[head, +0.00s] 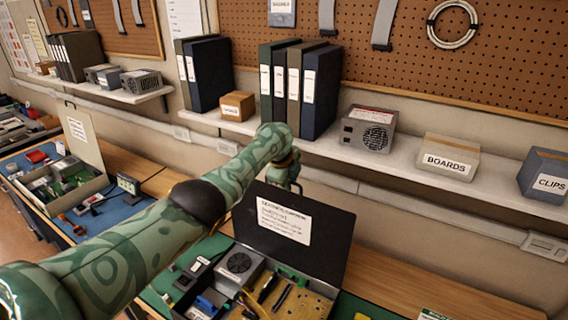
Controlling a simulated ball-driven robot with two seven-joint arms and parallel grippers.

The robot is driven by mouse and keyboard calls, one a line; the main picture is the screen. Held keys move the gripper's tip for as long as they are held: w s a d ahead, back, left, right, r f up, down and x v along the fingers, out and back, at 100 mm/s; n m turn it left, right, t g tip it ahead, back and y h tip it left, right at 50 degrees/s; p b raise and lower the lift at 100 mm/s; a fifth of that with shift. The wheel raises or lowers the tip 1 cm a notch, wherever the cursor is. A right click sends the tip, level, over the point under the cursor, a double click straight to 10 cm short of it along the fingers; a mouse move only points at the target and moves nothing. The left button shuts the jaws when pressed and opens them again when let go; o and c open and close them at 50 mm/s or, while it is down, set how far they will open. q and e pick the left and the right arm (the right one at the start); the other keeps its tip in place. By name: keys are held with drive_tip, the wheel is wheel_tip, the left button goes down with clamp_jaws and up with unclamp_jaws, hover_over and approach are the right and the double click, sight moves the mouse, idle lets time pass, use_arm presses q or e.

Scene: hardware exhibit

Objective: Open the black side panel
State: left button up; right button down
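The black side panel (328,237) stands raised and tilted at the back of an open computer case, with a white printed label (284,221) on its face. The case's inside shows below it, with a grey fan unit (239,264) and a tan board (307,303). My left arm reaches in from the left, across the panel's left side. My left gripper (296,187) is at the panel's upper left edge, partly hidden behind my own wrist. I cannot tell whether it touches the panel or how its fingers stand. My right gripper is out of view.
A shelf (410,150) above the bench holds binders (320,88), a power supply (368,130) and boxes marked BOARDS (447,158) and CLIPS (546,176). A second open case (62,184) lies on a blue mat at left. Bare wooden bench (410,283) shows right of the panel.

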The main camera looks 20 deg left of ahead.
use_arm(q)
drive_tip(key=shift+p+v, duration=1.2)
drive_tip(key=shift+p, duration=0.05)
drive_tip(key=p+v, duration=0.1)
drive_tip(key=v, duration=1.2)
drive_tip(key=shift+r+p, duration=0.35)
drive_tip(key=shift+r, duration=0.05)
